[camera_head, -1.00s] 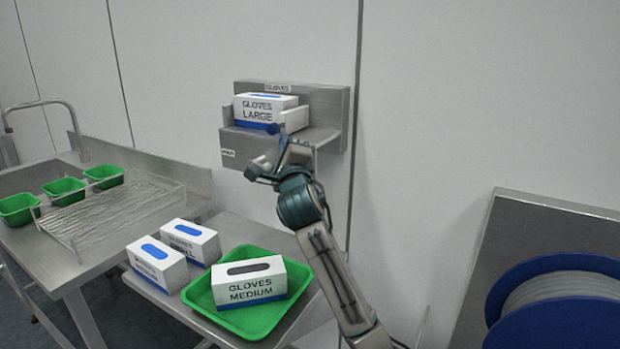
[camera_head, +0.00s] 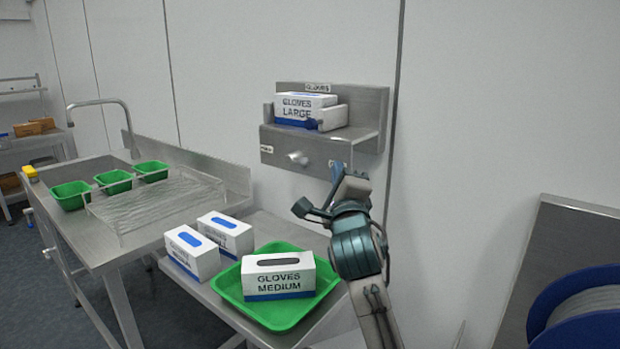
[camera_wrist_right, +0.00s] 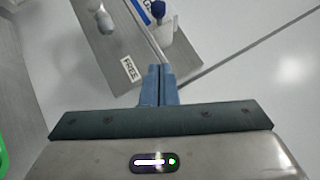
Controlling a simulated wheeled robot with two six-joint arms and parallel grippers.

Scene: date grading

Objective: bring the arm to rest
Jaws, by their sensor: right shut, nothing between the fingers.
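My right gripper (camera_head: 338,170) is shut and empty. It is in the air in front of the steel glove dispenser on the wall, just below its lower right part in the head view. In the right wrist view its two blue fingers (camera_wrist_right: 158,86) are together with nothing between them, below a label reading FREE (camera_wrist_right: 131,70). The right arm rises from the bottom of the head view, bent at the wrist. My left gripper is in neither view.
The steel dispenser (camera_head: 369,116) holds a GLOVES LARGE box (camera_head: 296,106). Below, a green tray (camera_head: 322,297) holds a GLOVES MEDIUM box (camera_head: 279,276), beside two white boxes. A bench (camera_head: 78,235) with green bowls is left. A blue reel (camera_head: 580,325) is lower right. Bare wall lies between.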

